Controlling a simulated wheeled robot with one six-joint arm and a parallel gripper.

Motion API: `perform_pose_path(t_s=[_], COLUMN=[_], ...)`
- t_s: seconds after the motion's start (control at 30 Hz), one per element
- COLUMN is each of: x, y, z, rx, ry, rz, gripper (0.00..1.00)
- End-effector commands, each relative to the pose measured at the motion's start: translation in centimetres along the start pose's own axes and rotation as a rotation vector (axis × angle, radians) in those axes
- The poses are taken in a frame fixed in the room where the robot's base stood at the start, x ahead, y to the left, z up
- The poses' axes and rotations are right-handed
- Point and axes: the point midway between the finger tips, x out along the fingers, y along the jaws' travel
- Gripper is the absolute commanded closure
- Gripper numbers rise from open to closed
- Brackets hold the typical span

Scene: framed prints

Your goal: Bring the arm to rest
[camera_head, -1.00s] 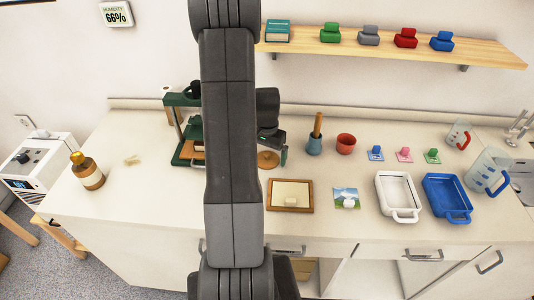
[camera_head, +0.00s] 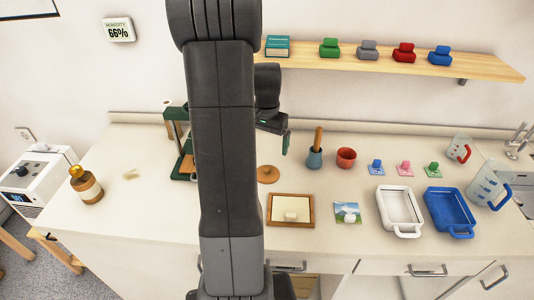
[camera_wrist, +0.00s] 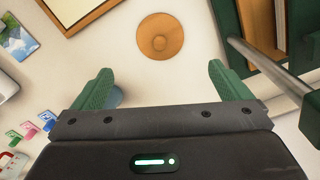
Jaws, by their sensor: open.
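My gripper shows in the wrist view (camera_wrist: 160,90) with its two green fingers spread wide and nothing between them. In the head view my gripper (camera_head: 285,143) hangs above the back of the counter, partly hidden behind my arm. A round wooden disc with a small knob (camera_head: 268,174) lies on the counter below it. The disc also shows in the wrist view (camera_wrist: 160,37), beyond the fingertips and apart from them.
A green press-like frame (camera_head: 178,140) stands left of my arm, partly hidden by it. A framed board (camera_head: 291,224), a picture card (camera_head: 347,220), a white tray (camera_head: 384,212) and a blue tray (camera_head: 434,212) lie to the right. A shelf (camera_head: 390,63) runs above.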

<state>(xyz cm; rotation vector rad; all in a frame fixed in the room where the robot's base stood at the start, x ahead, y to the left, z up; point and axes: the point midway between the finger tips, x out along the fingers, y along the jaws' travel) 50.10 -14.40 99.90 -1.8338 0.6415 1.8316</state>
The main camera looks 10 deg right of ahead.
Motion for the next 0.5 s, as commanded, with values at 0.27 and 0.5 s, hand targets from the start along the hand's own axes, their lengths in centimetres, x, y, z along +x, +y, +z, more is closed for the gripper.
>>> perform_pose_path(t_s=[0.27,0.5], x=[-0.91,-0.70], y=[0.02,0.01], z=[0.03,0.02], rx=[0.000,0.000], ry=[-0.001,-0.001], rz=[0.001,0.001], gripper=[0.03,0.03])
